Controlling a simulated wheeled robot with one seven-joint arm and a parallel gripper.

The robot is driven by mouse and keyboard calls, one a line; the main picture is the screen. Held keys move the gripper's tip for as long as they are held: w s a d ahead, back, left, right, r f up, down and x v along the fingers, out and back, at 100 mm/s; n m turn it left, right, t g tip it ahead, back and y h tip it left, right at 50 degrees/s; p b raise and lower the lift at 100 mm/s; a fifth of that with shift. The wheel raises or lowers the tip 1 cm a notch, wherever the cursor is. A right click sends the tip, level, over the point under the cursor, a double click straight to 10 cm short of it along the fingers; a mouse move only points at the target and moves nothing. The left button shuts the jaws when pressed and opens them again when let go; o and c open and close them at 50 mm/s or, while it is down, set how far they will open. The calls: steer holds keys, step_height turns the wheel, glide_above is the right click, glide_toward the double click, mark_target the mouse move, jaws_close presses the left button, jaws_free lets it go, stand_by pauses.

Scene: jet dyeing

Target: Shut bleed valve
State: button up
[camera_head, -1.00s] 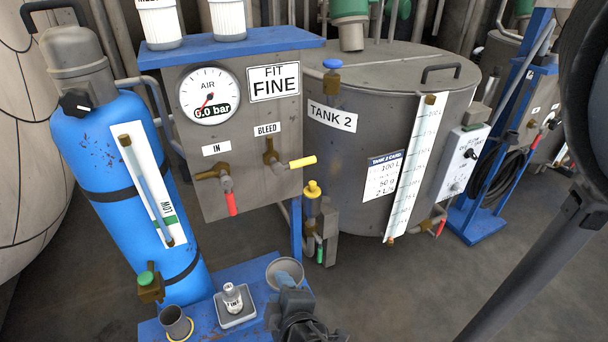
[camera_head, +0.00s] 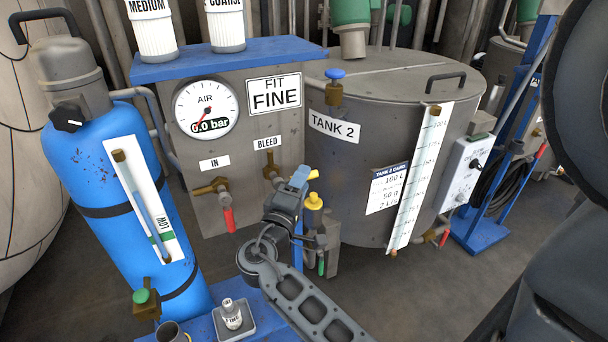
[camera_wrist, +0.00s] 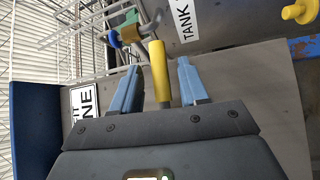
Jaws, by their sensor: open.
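The bleed valve (camera_head: 271,172) is a brass valve under the BLEED label (camera_head: 267,143) on the grey panel. Its yellow handle shows in the wrist view (camera_wrist: 160,72), lying between the two blue fingers of my gripper (camera_wrist: 153,85). The fingers are open, with a gap on each side of the handle. In the head view my gripper (camera_head: 300,178) is in front of the panel at the valve's right. It hides most of the handle there; only a yellow bit shows beside the fingers.
The IN valve (camera_head: 221,187) with a red handle is left of the bleed valve. The air gauge (camera_head: 206,106) reads 0.0 bar. A yellow-topped fitting (camera_head: 314,202) stands close right of my gripper, before Tank 2 (camera_head: 375,80). A blue cylinder (camera_head: 95,165) stands left.

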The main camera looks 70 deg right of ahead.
steer(key=shift+s+d+r, duration=0.1)
steer(key=shift+d+r, duration=0.05)
steer(key=shift+d, duration=0.95)
jaws_close()
